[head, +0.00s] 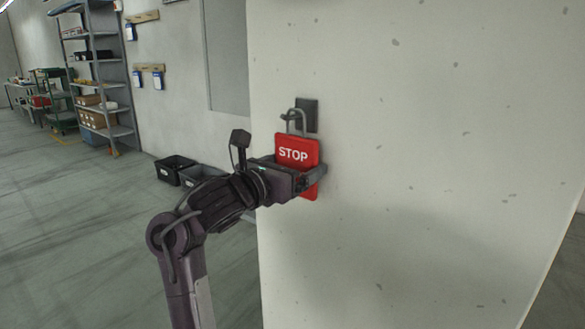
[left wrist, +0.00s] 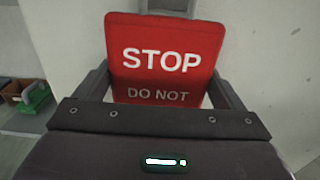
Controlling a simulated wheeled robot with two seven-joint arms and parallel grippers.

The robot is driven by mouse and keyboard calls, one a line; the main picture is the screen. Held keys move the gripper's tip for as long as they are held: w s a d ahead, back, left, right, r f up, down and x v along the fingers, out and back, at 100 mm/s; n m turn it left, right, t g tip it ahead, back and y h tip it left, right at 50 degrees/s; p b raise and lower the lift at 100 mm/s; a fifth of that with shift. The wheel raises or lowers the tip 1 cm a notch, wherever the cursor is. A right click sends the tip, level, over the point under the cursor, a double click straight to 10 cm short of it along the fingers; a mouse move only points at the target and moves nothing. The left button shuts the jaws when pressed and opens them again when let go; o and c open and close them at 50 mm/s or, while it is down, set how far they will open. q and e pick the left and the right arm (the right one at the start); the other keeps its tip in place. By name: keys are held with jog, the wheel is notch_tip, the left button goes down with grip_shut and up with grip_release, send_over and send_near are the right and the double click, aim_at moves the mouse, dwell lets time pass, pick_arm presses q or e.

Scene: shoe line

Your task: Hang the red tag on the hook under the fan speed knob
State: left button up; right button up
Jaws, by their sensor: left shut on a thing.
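The red tag (head: 297,150), marked STOP, is upright against a pale wall in the head view. My left gripper (head: 312,180) is shut on its lower part, one finger on each side. In the left wrist view the tag (left wrist: 165,55) fills the space between the fingers and reads STOP, DO NOT. A grey loop rises from its top. A small dark plate (head: 310,108) is on the wall behind the loop, with a short dark hook-like piece (head: 286,116) sticking out. I cannot tell whether the loop is around it. I cannot make out a knob. My right gripper is not in view.
The pale speckled wall (head: 430,130) fills the right side, bare around the tag. Black bins (head: 173,168) stand on the floor at left. Shelving (head: 97,75) is far back. The floor between is mostly clear.

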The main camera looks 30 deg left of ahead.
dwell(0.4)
pick_arm(q)
jog(key=o, duration=0.7)
